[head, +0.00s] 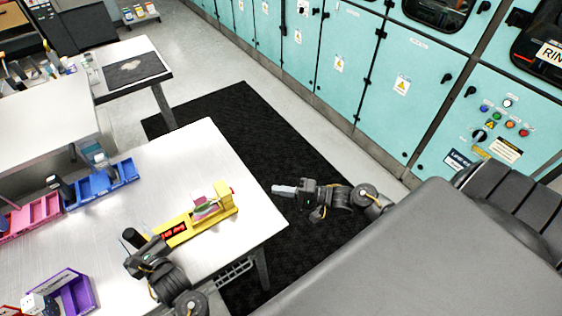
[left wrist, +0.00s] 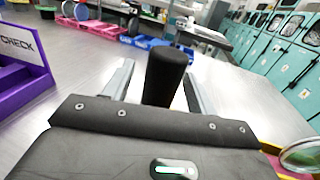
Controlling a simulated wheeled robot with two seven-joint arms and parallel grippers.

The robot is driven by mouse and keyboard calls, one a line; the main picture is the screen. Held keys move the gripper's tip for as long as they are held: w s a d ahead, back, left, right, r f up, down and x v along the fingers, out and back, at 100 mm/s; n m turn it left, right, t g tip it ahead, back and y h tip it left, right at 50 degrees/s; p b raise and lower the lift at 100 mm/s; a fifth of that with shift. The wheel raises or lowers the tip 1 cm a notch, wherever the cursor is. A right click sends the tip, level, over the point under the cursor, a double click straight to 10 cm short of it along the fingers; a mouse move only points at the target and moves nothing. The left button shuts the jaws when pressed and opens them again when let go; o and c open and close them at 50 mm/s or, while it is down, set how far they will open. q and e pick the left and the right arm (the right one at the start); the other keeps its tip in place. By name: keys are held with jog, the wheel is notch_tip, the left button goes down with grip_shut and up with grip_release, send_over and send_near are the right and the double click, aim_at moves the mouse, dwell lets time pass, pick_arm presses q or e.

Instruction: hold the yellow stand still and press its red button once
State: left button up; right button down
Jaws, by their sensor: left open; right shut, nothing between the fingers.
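The yellow stand (head: 228,203) lies along the table's right part, with a lit red display (head: 174,232) on its left part and a pink-and-clear piece (head: 205,207) on it. A small red button (head: 232,190) shows at its right end. My left gripper (head: 134,246) is at the stand's left end, open around a dark upright cylinder (head: 131,236). That cylinder (left wrist: 166,75) stands between the fingers in the left wrist view; whether it belongs to the stand is unclear. My right gripper (head: 281,190) is shut and empty, right of the stand, beyond the table edge.
Blue bins (head: 97,186) and pink bins (head: 32,219) line the table's far left side. A purple bin (head: 75,294) stands at the near left. Teal cabinets (head: 345,55) run behind a black floor mat (head: 222,112). The table (head: 190,156) beyond the stand is clear.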

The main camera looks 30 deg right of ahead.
pick_arm(q)
jog(key=shift+v, duration=4.5)
